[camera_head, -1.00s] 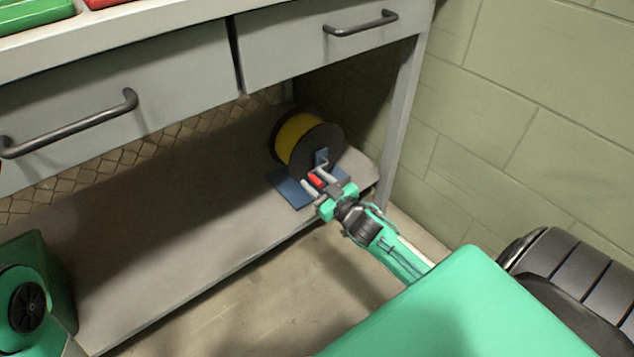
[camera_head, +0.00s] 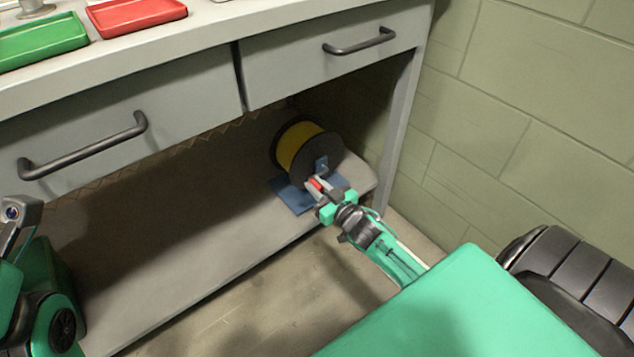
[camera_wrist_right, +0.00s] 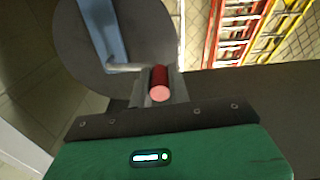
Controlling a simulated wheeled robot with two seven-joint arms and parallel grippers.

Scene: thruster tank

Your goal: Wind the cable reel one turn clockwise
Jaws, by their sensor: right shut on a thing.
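The cable reel (camera_head: 301,148), with yellow cable between dark flanges, stands on a blue base (camera_head: 293,196) on the lower shelf. In the right wrist view its grey flange (camera_wrist_right: 85,55) and a blue upright (camera_wrist_right: 103,30) show. The red crank handle (camera_wrist_right: 159,82) sits between the fingers of my right gripper (camera_wrist_right: 160,95), which is shut on it. In the head view the right gripper (camera_head: 319,189) is in front of the reel and partly hides the red handle. My left gripper (camera_head: 15,228) is at the far left edge, mostly out of sight, away from the reel.
The workbench has two drawers with dark handles (camera_head: 360,42) above the shelf (camera_head: 190,245). A bench leg (camera_head: 397,130) and a block wall (camera_head: 520,130) stand right of the reel. Green (camera_head: 42,40) and red (camera_head: 135,14) trays lie on top. The shelf left of the reel is clear.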

